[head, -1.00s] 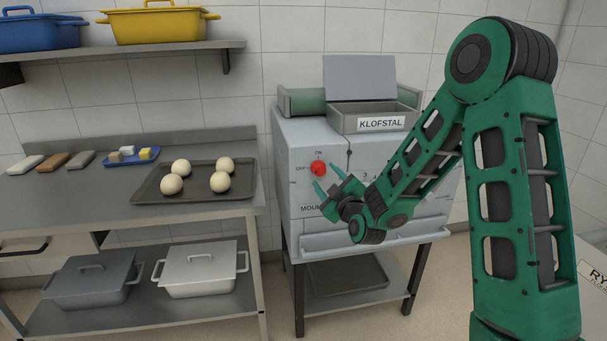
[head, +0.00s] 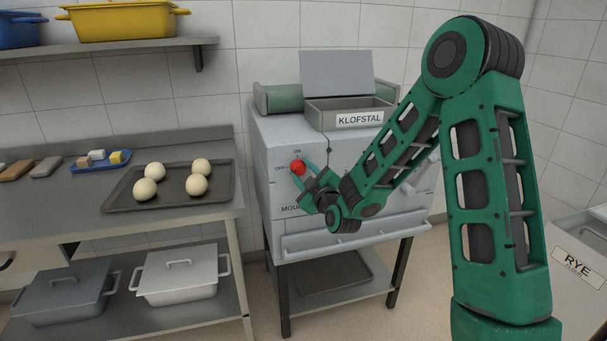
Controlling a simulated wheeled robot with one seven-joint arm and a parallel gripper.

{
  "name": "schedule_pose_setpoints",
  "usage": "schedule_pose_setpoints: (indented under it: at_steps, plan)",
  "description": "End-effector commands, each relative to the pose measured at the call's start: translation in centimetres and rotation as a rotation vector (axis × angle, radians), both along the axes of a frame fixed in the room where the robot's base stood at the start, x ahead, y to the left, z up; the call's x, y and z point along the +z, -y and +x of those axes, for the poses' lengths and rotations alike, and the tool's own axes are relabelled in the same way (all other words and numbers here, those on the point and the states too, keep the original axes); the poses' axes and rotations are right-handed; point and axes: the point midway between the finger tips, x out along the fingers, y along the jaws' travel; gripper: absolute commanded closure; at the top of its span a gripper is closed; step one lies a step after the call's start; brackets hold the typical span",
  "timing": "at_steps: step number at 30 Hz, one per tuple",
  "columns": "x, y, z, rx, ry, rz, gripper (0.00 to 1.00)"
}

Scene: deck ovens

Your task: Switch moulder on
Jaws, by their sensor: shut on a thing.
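The moulder (head: 268,190) is a pale grey machine on a dark-legged stand in the middle of the head view. Its red switch knob (head: 297,167) is on the front panel, between an OFF mark at its left and an ON mark above it. My gripper (head: 301,171) has its green fingers on either side of the knob and is shut on it. The knob's pointer is too small to read, so I cannot tell its setting. My gripper and forearm hide much of the front panel.
A hopper labelled KLOFSTAL (head: 352,112) sits on top of the moulder. At left, a steel table (head: 75,222) holds a dark tray (head: 126,207) with several dough balls. A bin labelled RYE (head: 577,260) stands at the lower right.

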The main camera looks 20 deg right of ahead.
Motion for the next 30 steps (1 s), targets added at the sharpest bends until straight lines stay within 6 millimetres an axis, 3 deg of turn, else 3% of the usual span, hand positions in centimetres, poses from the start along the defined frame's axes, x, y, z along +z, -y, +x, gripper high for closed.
schedule_pose_setpoints:
  at_steps: [11, 30]
  plan:
    - [-0.01, -0.74, -0.02, 0.006, -0.001, 0.132, 0.87]
    - [-0.13, 0.05, 0.11, -0.003, 0.002, 0.714, 0.87]
